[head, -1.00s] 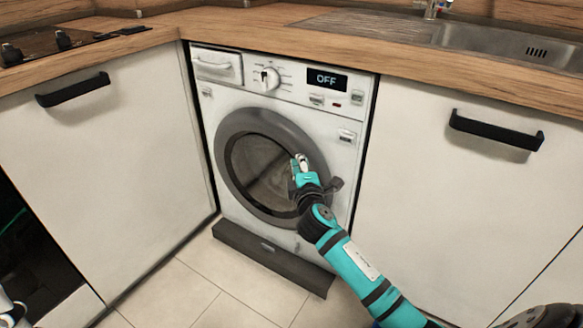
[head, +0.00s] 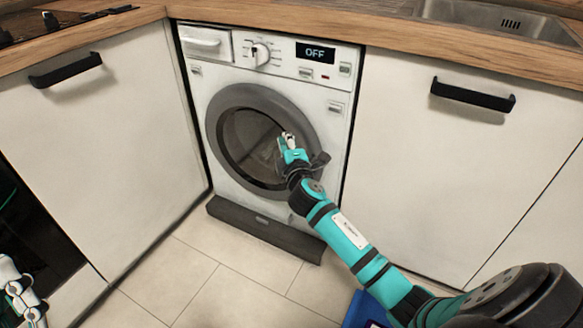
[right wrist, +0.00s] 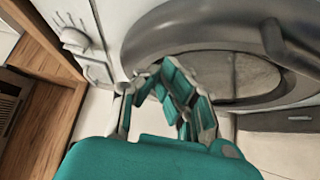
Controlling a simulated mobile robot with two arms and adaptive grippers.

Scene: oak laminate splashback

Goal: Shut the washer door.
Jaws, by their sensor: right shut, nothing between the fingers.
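The washer (head: 210,80) stands under the worktop, its display reading OFF. Its round door (head: 222,155) has a grey ring and dark glass, and looks flush or nearly flush with the front; I cannot tell if it is latched. The door handle (head: 320,159) is on the ring's right side. My right gripper (head: 289,138) is shut and empty in front of the right part of the glass; contact is unclear. In the right wrist view the closed fingers (right wrist: 168,95) overlap the door ring (right wrist: 185,35). My left gripper (head: 20,295) shows partly at the lower left edge.
White cabinets with black handles flank the washer, one left (head: 66,70) and one right (head: 473,95). A dark plinth flap (head: 262,228) juts out below the washer. A blue object (head: 360,312) shows at the bottom edge.

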